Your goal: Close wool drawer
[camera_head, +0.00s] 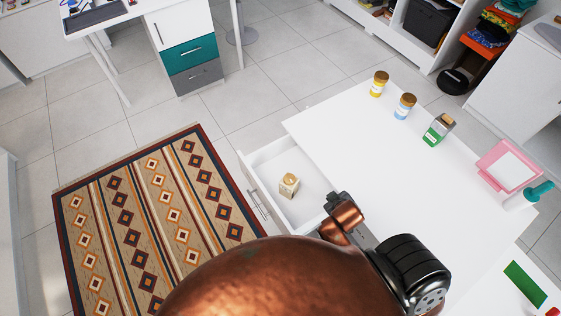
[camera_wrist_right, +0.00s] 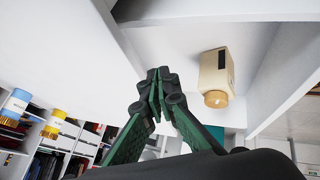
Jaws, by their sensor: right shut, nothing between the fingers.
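A white drawer (camera_head: 270,157) is pulled out from the left side of the white table. Its bar handle (camera_head: 257,204) is on the drawer's left front. A small beige container (camera_head: 289,186) with a lid sits inside the drawer; it also shows upside down in the right wrist view (camera_wrist_right: 215,78). My right gripper (camera_wrist_right: 158,78), with green and black fingers, is shut and empty beside the drawer's white walls. I cannot tell whether it touches them. In the head view, my copper arm hides part of the drawer and the gripper's fingers. My left gripper is not in view.
Several containers stand along the table's far edge, including a yellow jar (camera_head: 378,84), a blue jar (camera_head: 404,106) and a green box (camera_head: 438,130). A patterned rug (camera_head: 150,215) lies left of the drawer. A white desk with a teal drawer (camera_head: 188,54) stands behind.

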